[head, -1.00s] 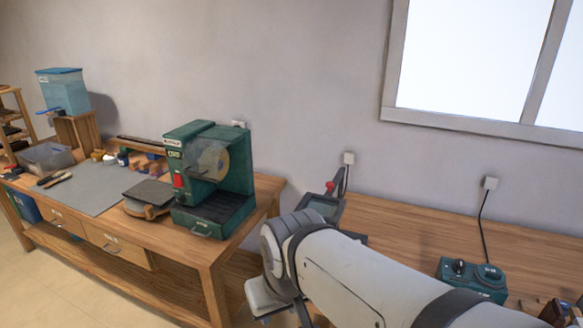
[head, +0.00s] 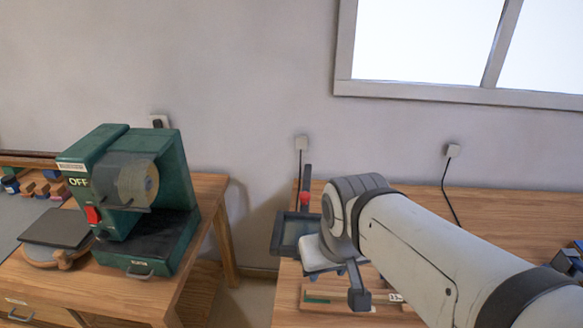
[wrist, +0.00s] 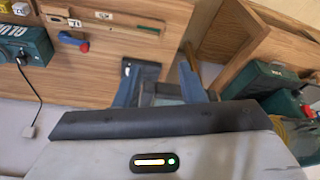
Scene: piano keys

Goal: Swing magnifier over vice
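My gripper (head: 345,285) is in front of and just right of the frame, partly hidden by my arm. In the wrist view my gripper (wrist: 158,75) shows two blue-grey fingers spread apart, with nothing clearly held between them. No vice can be made out for certain; a dark blue object (head: 572,258) at the right edge is cut off.
A green grinder-like machine (head: 135,200) marked OFF stands on the left bench, beside a dark plate (head: 56,229). A gap separates the benches. A labelled wooden strip (head: 345,300) lies near my gripper. The wrist view shows a green box (wrist: 22,40) and a blue handle (wrist: 73,40).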

